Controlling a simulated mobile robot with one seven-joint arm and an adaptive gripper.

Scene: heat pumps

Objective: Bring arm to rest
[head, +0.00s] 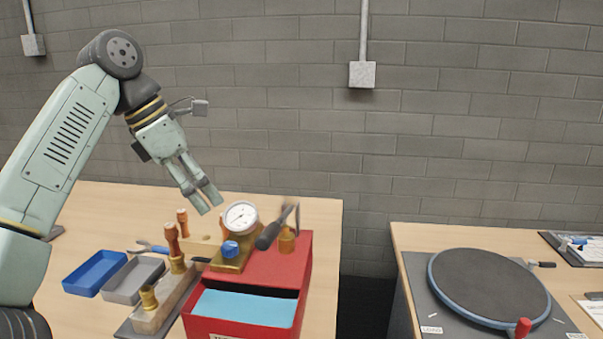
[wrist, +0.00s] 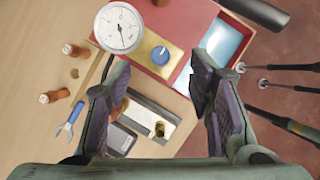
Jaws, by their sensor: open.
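My arm reaches in from the left in the head view and bends down over the wooden table. My gripper (head: 209,202) hangs above the table, just left of and above the round white gauge (head: 241,216). In the wrist view my gripper (wrist: 160,90) is open, its two dark finger pads wide apart with nothing held between them. Below the fingers lie the gauge (wrist: 119,27), its brass block with a blue knob (wrist: 160,55) and part of a red box (wrist: 270,30). The fingers appear clear of these things.
The red box (head: 302,262) has an open drawer with a blue lining (head: 243,307). A blue tray (head: 95,272), a grey tray (head: 133,279) and wooden-handled tools (head: 173,240) stand left of it. A gap separates this table from the right table with a round turntable (head: 489,285).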

